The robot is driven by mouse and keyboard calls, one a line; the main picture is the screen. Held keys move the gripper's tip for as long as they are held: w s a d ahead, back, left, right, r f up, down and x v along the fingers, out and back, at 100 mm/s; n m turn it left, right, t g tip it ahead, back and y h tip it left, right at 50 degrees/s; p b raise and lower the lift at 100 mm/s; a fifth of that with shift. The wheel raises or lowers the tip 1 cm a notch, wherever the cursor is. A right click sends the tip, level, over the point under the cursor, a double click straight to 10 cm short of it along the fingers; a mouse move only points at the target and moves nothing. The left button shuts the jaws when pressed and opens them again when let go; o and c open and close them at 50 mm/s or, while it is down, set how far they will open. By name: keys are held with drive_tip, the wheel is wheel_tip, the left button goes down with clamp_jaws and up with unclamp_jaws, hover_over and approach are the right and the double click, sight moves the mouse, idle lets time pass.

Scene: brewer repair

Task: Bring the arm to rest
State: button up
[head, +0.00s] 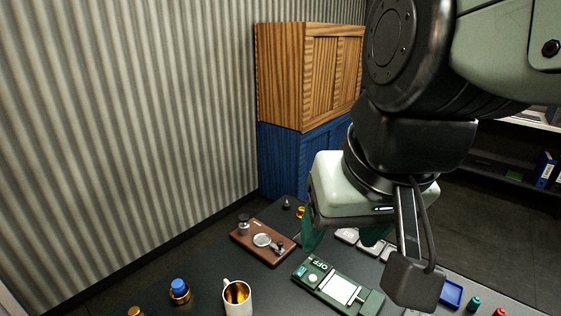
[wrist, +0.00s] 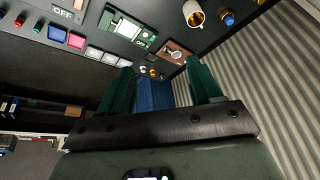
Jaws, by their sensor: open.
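My gripper (head: 342,240) hangs over the far part of the dark table (head: 208,262), below the bent arm. In the wrist view its two green fingers stand wide apart, and the gap between the fingertips (wrist: 161,78) is empty. The gripper is open and holds nothing. In the head view the wrist housing hides part of the fingers and of the table behind them.
A brown board (head: 272,250) with metal parts lies left of the gripper. A green device (head: 312,277) marked OFF lies in front. A cabinet (head: 290,75) stands behind.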

drive_tip(key=shift+s+d+r+t+h, duration=0.2)
drive_tip(key=shift+d+r+t, duration=0.1)
drive_tip(key=shift+d+r, duration=0.15)
drive_tip(key=shift+s+d+r+t+h, duration=0.1)
drive_tip(key=shift+d+r+t+h, duration=0.15)
drive_tip(key=shift+d, duration=0.25)
idle(0.5)
